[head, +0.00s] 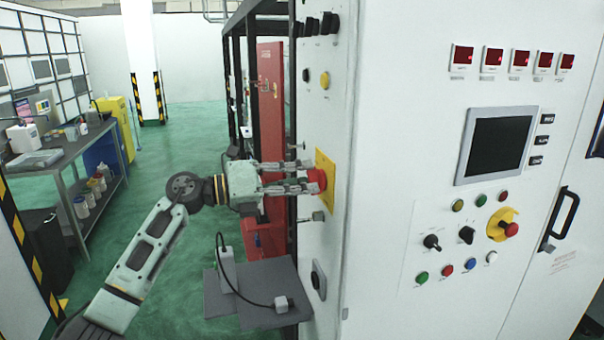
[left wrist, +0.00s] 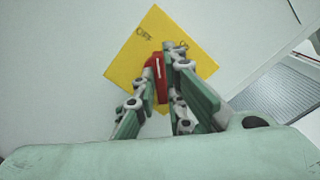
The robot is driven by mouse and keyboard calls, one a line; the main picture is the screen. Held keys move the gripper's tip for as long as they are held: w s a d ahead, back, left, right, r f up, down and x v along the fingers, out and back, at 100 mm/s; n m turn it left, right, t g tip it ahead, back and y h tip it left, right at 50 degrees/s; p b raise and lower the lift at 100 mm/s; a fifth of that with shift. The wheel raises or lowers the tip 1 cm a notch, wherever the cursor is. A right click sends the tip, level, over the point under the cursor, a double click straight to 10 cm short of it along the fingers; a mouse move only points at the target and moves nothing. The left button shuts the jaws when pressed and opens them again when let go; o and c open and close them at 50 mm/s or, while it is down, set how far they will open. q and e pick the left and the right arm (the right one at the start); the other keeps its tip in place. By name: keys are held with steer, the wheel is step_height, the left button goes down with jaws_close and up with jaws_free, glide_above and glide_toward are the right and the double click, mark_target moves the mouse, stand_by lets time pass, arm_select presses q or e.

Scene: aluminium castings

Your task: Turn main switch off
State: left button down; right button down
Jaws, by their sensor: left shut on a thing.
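The main switch (head: 317,179) is a red knob on a yellow plate (head: 326,172), on the narrow left side of the white cabinet. My left gripper (head: 312,181) reaches it from the left, its fingers shut on the red knob. In the left wrist view the red handle (left wrist: 155,78) shows between the fingertips of the left gripper (left wrist: 163,72), in front of the yellow plate (left wrist: 133,50). The plate looks like a diamond there, with lettering near its upper corner, and the fingers hide part of the handle. My right gripper is not in view.
The cabinet's front (head: 400,150) carries a dark screen (head: 497,146), buttons and a red emergency knob on yellow (head: 505,226). A small grey shelf (head: 255,290) with a corded device juts out below the switch. A workbench (head: 70,150) stands at left; green floor lies between.

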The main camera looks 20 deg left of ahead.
arm_select(q)
steer(key=shift+a+n+p, duration=0.1)
steer(key=shift+n+p, duration=0.55)
steer(key=shift+n, duration=0.45)
steer(key=shift+w, duration=0.1)
steer(key=c, duration=1.8)
jaws_free()
steer(key=v, duration=1.2)
